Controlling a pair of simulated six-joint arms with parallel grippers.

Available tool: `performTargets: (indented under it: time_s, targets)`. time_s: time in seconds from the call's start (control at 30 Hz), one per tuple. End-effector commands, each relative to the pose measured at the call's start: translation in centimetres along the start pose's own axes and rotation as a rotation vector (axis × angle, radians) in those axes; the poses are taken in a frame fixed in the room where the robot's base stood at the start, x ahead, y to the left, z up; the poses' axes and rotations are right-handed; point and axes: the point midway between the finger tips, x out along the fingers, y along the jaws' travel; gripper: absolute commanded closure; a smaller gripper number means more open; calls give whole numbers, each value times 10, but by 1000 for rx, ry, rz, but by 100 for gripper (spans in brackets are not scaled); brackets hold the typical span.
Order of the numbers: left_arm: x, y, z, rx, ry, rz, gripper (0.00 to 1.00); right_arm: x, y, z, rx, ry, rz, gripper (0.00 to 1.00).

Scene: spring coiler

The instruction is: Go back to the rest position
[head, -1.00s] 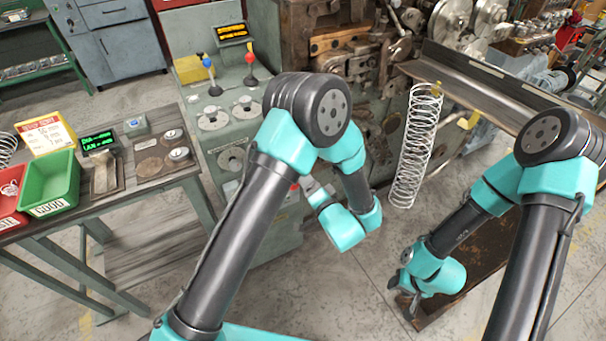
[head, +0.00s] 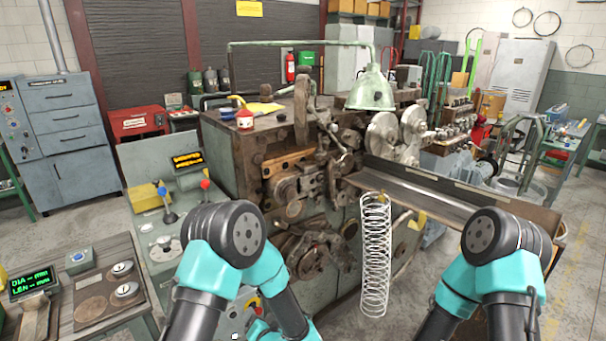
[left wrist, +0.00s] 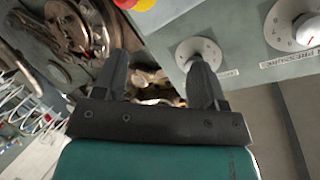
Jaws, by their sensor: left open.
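My left gripper (left wrist: 160,80) is open and empty in the left wrist view, with the grey control panel and machine parts behind its fingers. In the head view my left arm bends down at the lower middle, and its fingers are out of frame. My right arm comes in at the lower right of the head view; its gripper is below the picture edge. A long wire spring (head: 375,255) hangs upright at the front of the coiling machine (head: 300,190), between my two arms. Both arms are apart from it in the picture.
A control panel (head: 163,212) with red and blue levers stands left of the machine. A bench with a green-lit gauge (head: 32,281) is at the lower left. A metal chute (head: 450,192) runs right from the machine. Open floor (head: 340,322) lies in front.

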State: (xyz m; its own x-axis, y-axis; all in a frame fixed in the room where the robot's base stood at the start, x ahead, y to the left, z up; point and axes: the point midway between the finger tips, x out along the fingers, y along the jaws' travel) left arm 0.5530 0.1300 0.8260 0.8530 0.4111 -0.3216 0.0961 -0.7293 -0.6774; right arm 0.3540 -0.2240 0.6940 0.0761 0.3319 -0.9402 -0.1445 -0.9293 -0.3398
Motion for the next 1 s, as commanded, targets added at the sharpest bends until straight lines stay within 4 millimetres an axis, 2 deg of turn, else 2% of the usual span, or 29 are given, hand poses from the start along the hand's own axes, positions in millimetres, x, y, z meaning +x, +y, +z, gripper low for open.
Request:
performTargets:
  time_s: [0.03,0.1,0.27,0.47,0.6,0.7,0.8,1.0]
  targets:
    - [9,0,19,-55,-31,82,35,0,0,0,0,0,0,57]
    - [16,5,41,-137,-75,200,35,0,0,0,0,0,0,57]
    - [15,14,95,-313,-231,455,35,0,0,0,0,0,0,57]
    - [-15,17,164,-499,-518,722,35,0,0,0,0,0,0,57]
    - [-51,12,207,-588,-753,859,35,0,0,0,0,0,0,57]
    - [-72,6,228,-622,-885,914,35,0,0,0,0,0,0,57]
    - [-85,2,239,-637,-963,940,35,0,0,0,0,0,0,57]
    - [-89,1,242,-640,-988,949,35,0,0,0,0,0,0,57]
